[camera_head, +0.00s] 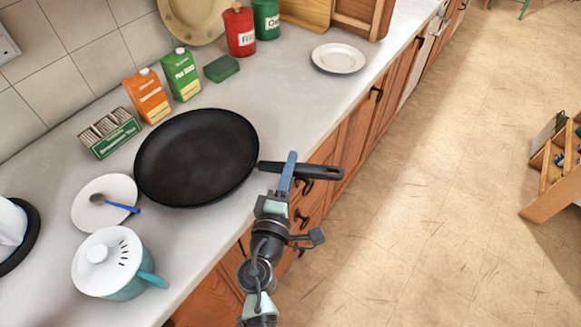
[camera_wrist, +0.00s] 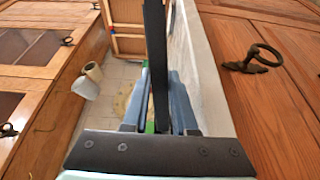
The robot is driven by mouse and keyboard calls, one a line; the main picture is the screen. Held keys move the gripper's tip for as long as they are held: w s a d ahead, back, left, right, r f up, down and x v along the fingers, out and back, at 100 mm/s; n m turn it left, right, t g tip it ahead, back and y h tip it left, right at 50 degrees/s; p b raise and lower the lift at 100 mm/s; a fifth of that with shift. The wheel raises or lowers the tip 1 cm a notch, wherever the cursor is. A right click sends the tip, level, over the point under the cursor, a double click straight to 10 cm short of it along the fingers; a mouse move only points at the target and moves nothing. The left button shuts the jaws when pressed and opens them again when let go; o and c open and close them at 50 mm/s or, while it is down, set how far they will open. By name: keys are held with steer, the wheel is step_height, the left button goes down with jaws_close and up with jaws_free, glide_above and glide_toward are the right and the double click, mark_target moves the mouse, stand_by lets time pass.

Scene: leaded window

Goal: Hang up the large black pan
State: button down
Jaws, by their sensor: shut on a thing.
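The large black pan (camera_head: 197,157) is at the left of the head view, over the counter, its inside facing up. Its black handle (camera_head: 322,172) points right, past the counter's front edge. My gripper (camera_head: 287,172) is shut on the handle, with a blue finger showing across it. In the wrist view the handle is a dark upright strip (camera_wrist: 155,50) between the blue fingers of my gripper (camera_wrist: 160,95). I cannot tell whether the pan rests on the counter or is just above it. No hook or hanging place is clearly visible.
On the counter (camera_head: 270,100), a saucer with a spoon (camera_head: 105,200) and a teal pot (camera_head: 115,265) stand left of the pan. A tea box (camera_head: 109,133), cartons (camera_head: 148,96) and a green sponge (camera_head: 221,68) are behind it. A white plate (camera_head: 339,58) lies farther along. The floor at right is mostly clear.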

steer(key=shift+r+p, duration=2.05)
steer(key=shift+r, duration=0.45)
